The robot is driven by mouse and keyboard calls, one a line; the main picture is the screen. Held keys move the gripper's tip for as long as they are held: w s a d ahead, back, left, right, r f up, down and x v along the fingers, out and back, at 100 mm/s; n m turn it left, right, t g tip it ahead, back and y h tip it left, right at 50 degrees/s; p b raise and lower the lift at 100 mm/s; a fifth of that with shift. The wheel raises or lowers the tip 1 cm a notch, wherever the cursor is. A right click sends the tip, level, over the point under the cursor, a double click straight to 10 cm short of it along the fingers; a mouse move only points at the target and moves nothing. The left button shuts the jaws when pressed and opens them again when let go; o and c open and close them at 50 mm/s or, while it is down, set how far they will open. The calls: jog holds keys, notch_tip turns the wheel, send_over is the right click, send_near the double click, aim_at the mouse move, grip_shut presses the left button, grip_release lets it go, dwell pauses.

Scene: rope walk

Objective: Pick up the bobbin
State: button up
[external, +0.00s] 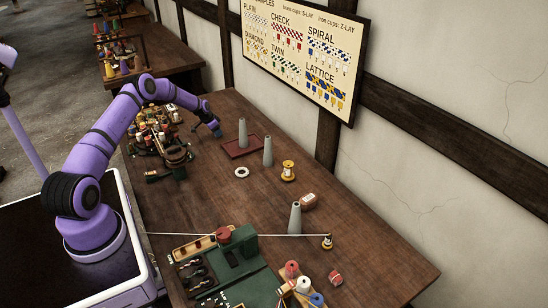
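A smaller dark and pale bobbin (327,242) stands farther forward, at the right end of a taut pale line. I cannot tell which one the task names. My gripper (217,132) is over the far part of the table, left of the dark red tray and apart from both bobbins. Its fingers are too small to tell whether they are open, and nothing clearly shows in them.
Grey cones (268,151) stand near the dark red tray (238,153). A white ring (242,172) lies near them. A green rig (236,258) and coloured spools (302,285) fill the front. Crowded reels (158,128) stand at the left. The right front corner is clear.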

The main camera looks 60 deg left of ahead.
jog(key=c, duration=0.4)
jog(key=shift+c, duration=0.2)
